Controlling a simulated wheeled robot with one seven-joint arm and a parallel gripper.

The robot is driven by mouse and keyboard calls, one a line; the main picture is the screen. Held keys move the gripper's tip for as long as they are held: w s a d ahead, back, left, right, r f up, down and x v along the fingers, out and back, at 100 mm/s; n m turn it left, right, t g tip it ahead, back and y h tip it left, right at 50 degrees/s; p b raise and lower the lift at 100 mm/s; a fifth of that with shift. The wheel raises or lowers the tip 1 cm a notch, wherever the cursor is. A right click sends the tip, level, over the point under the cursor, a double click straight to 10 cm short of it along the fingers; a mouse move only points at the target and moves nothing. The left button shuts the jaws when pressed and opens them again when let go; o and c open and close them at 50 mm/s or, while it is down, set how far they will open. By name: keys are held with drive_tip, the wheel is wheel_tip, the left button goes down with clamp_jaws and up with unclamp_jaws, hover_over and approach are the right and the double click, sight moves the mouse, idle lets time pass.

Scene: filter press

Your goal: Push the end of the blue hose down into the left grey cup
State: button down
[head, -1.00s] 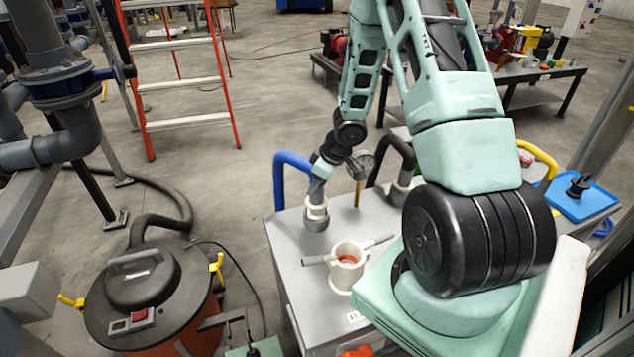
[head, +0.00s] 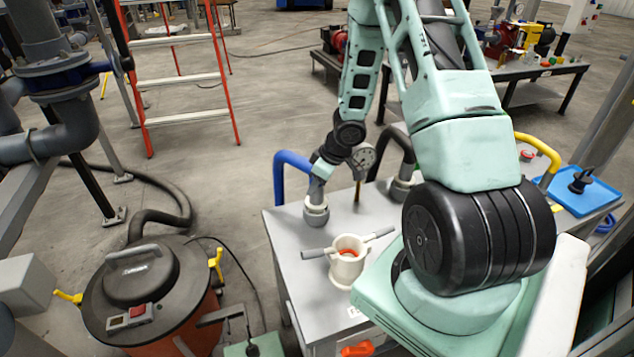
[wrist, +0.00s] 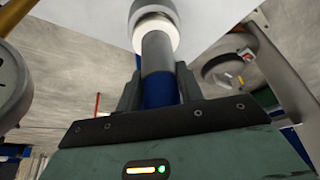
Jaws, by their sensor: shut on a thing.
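The blue hose (head: 291,157) arches up at the left of the grey bench, and its end is a grey sleeve. My gripper (head: 320,172) is shut on the hose just above this end; in the wrist view its fingers (wrist: 158,90) stand either side of the blue part. The left grey cup (head: 316,215), with a white ring at its mouth, is directly below. In the wrist view the cup (wrist: 153,8) is at the top, and the grey sleeve (wrist: 157,55) meets the white ring, roughly in line with it. How deep the end sits inside is hidden.
A cream pot with crossbar handles (head: 347,268) stands in front of the cup. A round gauge (head: 362,158) is close to my gripper's right. A black hose (head: 408,150) runs to another grey cup (head: 400,190). My arm hides part of the bench.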

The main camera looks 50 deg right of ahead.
drive_tip(key=c, duration=0.8)
unclamp_jaws()
drive_tip(key=p+v, duration=0.9)
drive_tip(key=v, duration=0.8)
drive_tip(key=shift+r, duration=0.25)
